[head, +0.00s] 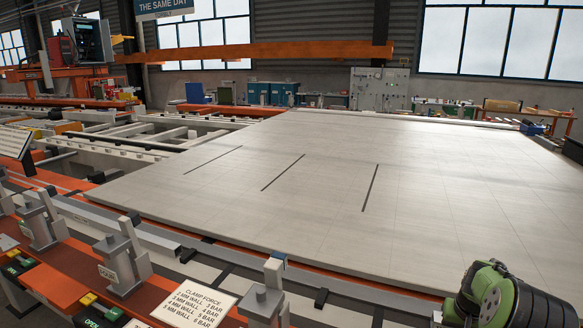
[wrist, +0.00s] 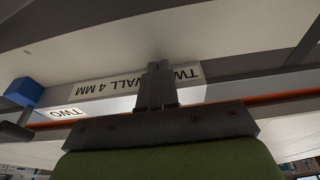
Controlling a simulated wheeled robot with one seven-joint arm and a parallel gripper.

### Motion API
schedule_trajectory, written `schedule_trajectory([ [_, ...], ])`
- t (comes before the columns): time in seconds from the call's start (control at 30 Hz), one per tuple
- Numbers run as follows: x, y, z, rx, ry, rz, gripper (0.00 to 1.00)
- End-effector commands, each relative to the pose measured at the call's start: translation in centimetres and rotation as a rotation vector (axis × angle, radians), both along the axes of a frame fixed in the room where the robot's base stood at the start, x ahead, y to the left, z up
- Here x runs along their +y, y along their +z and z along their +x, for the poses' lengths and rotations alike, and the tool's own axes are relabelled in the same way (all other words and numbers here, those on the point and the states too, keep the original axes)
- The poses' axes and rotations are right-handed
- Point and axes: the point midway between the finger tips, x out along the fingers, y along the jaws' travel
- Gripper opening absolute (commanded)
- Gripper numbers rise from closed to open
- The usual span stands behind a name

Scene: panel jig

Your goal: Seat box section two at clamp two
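In the wrist view a pale box section runs across the middle, with a label (wrist: 110,85) reading upside down "TWO WALL 4 MM". My gripper (wrist: 156,68) is in front of this label and covers part of it. Its two fingers are together, with nothing visible between them. I cannot tell whether the fingertips touch the section. A small "TWO" plate (wrist: 66,113) and a blue block (wrist: 23,92) are left of the fingers. My gripper is out of that view.
More grey clamp posts (head: 122,262) stand along the orange rail at lower left. A clamp force sign (head: 196,302) and control boxes with green labels (head: 100,313) are in front. A large, flat pale panel (head: 330,225) with three dark slots fills the middle. Its top is otherwise clear.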

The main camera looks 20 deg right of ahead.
Motion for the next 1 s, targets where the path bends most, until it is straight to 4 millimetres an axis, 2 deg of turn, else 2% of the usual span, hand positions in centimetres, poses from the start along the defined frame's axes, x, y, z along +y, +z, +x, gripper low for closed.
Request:
schedule_trajectory([
  [0.27, -0.1, 0.2, 0.3, -0.012, 0.004, -0.011, 0.00],
  [0.77, 1.2, 0.1, -1.3, -0.007, 0.002, -0.007, 0.00],
  [1.0, 1.2, 1.8, -1.3, -0.007, 0.002, -0.005, 0.00],
])
